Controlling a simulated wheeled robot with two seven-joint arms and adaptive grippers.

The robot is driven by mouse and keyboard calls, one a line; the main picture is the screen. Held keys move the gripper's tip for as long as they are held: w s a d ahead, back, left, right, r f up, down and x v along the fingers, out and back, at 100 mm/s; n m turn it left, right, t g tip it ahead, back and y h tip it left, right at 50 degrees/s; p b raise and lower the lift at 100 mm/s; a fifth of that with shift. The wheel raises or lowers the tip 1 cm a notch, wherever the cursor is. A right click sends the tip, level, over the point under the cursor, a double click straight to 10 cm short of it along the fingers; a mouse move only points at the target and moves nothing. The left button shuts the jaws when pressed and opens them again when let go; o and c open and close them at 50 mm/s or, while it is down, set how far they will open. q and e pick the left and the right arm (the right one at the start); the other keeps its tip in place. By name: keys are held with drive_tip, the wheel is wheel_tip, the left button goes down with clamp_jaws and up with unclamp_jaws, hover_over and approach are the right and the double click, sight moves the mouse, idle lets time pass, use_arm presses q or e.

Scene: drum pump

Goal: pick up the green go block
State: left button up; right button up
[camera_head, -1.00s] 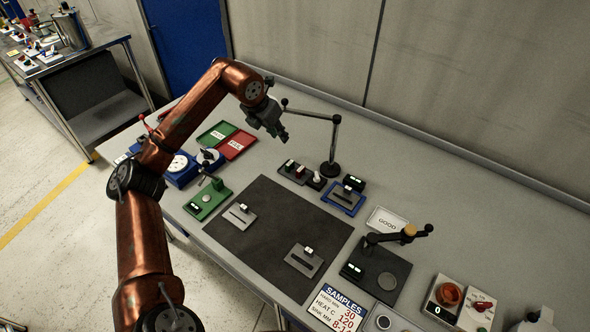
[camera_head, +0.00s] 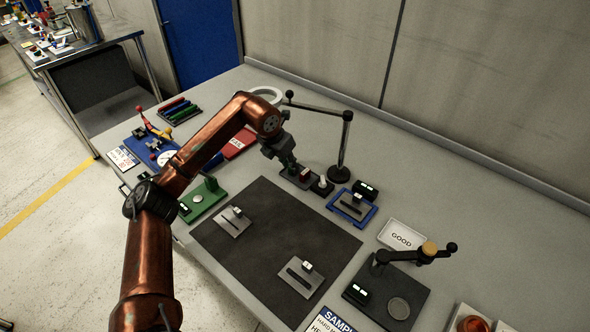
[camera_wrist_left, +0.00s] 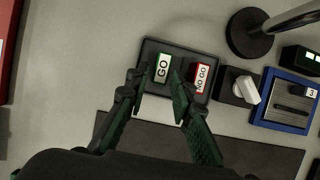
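The go block (camera_wrist_left: 162,68) has a white top marked GO with green edges and stands in a dark holder (camera_wrist_left: 150,46). Beside it on the right in the left wrist view is the red-edged NO GO block (camera_wrist_left: 200,77). My left gripper (camera_wrist_left: 159,88) is open; its two fingertips appear on either side of the go block's near end, with a gap between them. I cannot tell whether they touch it. In the head view my left gripper (camera_head: 289,164) is over the holder (camera_head: 305,183) and hides most of the go block. My right gripper is not in view.
A black lamp stand (camera_head: 339,174) rises close behind the holder. A white-knobbed switch (camera_wrist_left: 241,88) and a blue-framed fixture (camera_head: 352,207) stand to the right. A dark mat (camera_head: 270,240) lies in front. A red bin (camera_head: 236,146) is left of the gripper.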

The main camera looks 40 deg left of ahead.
use_arm(q)
drive_tip(key=shift+x, duration=1.2)
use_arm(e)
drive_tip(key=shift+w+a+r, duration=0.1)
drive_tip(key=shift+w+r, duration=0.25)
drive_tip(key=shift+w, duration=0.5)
use_arm(q)
drive_tip(key=shift+c, duration=0.4)
clamp_jaws()
